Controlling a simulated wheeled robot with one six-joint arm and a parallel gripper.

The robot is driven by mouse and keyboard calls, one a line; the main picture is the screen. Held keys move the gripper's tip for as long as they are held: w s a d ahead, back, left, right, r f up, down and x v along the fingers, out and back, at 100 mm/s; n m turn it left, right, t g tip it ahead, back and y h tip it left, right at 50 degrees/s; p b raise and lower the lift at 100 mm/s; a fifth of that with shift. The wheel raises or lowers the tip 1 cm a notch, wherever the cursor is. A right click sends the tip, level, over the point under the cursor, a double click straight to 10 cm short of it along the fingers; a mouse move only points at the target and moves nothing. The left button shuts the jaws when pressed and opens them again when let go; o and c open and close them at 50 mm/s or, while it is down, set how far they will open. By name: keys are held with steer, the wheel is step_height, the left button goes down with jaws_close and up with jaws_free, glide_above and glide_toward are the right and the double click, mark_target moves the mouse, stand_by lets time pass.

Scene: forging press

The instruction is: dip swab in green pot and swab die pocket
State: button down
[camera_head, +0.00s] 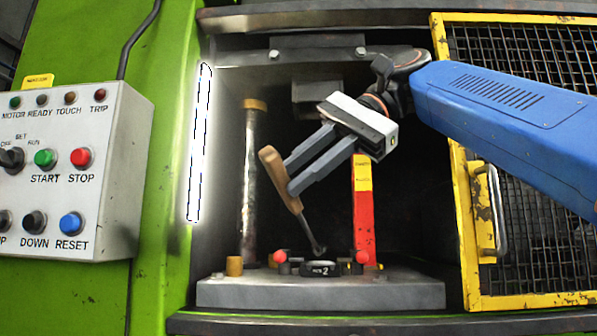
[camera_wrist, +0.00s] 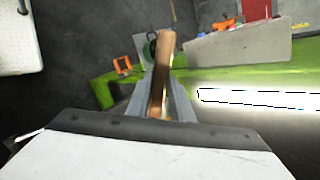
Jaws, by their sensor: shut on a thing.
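The swab (camera_head: 281,180) has a wooden handle and a thin dark shaft. My gripper (camera_head: 289,177) is shut on the handle inside the press opening. The die pocket is not clearly visible. In the wrist view the handle (camera_wrist: 162,72) lies between the fingers and the swab's head is not seen. A round, dark green-rimmed thing (camera_wrist: 148,47), partly behind the handle, may be the green pot.
The die sits on a grey bolster (camera_head: 320,293) between two red-ended pins. A red and yellow post (camera_head: 363,215) and a steel column (camera_head: 250,185) stand behind. A yellow mesh guard (camera_head: 520,300) is at right, a control box (camera_head: 75,170) at left.

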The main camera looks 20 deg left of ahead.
steer(key=shift+s+d, duration=0.1)
steer(key=shift+s, duration=0.15)
steer(key=shift+s+d, duration=0.1)
steer(key=shift+s, duration=0.25)
steer(key=shift+w, duration=0.2)
stand_by(0.4)
steer(key=shift+w+a+f, duration=0.1)
steer(key=shift+w+a, duration=0.1)
steer(key=shift+w, duration=0.2)
steer(key=shift+s, duration=0.1)
steer(key=shift+s+d, duration=0.2)
steer(key=shift+s, duration=0.3)
steer(key=shift+w, duration=0.15)
stand_by(0.4)
